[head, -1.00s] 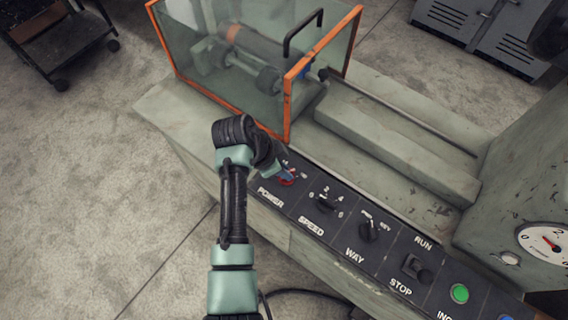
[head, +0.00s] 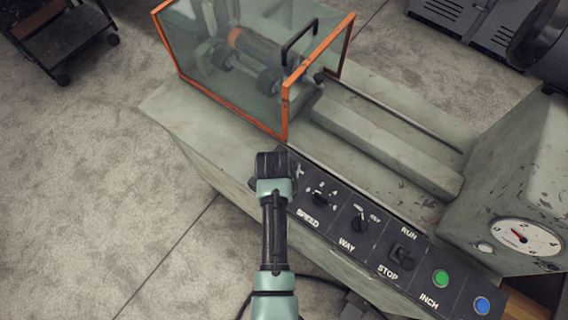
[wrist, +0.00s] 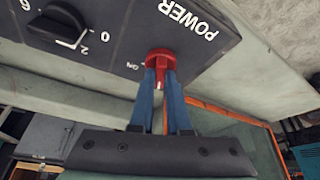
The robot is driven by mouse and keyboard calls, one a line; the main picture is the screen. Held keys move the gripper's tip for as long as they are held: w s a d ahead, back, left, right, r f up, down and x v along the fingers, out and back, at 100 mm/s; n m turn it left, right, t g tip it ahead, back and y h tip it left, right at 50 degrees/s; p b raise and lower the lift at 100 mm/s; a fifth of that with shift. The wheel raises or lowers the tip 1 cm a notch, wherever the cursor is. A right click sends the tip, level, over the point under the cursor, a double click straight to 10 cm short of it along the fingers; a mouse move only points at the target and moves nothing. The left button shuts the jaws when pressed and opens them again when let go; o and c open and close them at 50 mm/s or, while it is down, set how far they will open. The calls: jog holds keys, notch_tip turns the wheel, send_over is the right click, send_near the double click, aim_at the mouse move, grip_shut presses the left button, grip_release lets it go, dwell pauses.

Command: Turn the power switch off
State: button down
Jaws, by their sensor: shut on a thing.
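The power switch (wrist: 160,57) is a red round knob on the dark control panel, beside the POWER lettering in the wrist view. An ON mark (wrist: 134,66) shows just left of it. A pale pointer line on the knob faces down the picture, between my fingers. My gripper (wrist: 161,78) has its two blue fingers closed around the knob's grip. In the head view, my own wrist hides the knob, the fingers and the POWER label.
The panel (head: 333,222) also carries a speed dial (head: 319,200), a way selector (head: 360,222), a run/stop switch (head: 403,257) and a green inch button (head: 440,278). An orange-framed glass guard (head: 285,100) stands close behind my wrist. A gauge (head: 527,238) is at right.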

jog(key=shift+d+n+y+p, duration=0.15)
jog(key=shift+n+y+p, duration=0.5)
jog(key=shift+n, duration=1.45)
jog(key=shift+y, duration=0.25)
jog(key=c, duration=0.9)
grip_release()
jog(key=v, duration=1.3)
